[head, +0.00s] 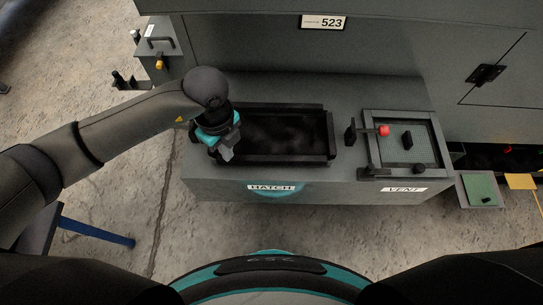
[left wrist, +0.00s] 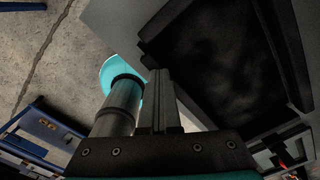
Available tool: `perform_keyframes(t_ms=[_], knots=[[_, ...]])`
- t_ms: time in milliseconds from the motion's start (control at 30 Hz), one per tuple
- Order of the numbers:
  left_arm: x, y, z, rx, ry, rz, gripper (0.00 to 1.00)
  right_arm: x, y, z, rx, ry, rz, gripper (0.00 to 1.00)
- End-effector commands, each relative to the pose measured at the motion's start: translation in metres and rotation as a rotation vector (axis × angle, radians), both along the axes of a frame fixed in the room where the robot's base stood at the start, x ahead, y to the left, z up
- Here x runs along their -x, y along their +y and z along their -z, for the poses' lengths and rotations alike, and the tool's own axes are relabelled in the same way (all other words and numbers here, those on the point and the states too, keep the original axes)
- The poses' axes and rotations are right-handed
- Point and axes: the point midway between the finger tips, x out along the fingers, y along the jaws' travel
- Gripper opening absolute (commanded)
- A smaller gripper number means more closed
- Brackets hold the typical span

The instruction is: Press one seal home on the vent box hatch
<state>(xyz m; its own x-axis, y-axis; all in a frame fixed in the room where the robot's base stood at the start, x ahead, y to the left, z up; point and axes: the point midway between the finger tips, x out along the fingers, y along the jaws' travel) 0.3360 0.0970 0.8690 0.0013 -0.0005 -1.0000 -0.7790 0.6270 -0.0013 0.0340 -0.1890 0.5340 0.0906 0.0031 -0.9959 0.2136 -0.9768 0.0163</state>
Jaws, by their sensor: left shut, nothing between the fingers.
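The hatch (head: 327,157) is a dark rectangular opening with a raised black rim, on top of a grey box above the HATCH label. It also shows in the left wrist view (left wrist: 288,50), at upper right. My left gripper (head: 227,154) is shut and empty at the left end of the hatch rim. In the left wrist view its closed fingers (left wrist: 158,80) point toward the box's edge beside the rim; I cannot tell whether they touch it. I cannot tell a separate seal from the black rim. My right gripper is out of view.
Right of the hatch, the vent (head: 430,165) has a grey frame, green mesh and a black handle. A red knob (head: 384,130) sits on a black lever at its left. A green panel (head: 481,188) lies farther right. A grey cabinet (head: 380,45) stands behind.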

Motion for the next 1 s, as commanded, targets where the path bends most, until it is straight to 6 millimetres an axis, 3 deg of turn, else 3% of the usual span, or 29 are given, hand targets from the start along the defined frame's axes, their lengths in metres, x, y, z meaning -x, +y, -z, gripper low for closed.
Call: perform_keyframes(t_ms=[333, 1000], knots=[[0.002, 0.0, -0.003, -0.002, 0.006, 0.001, 0.0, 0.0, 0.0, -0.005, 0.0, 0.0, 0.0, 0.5], [0.001, 0.0, -0.06, 0.0, 0.001, 0.001, 0.0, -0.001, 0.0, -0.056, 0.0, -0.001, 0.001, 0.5]])
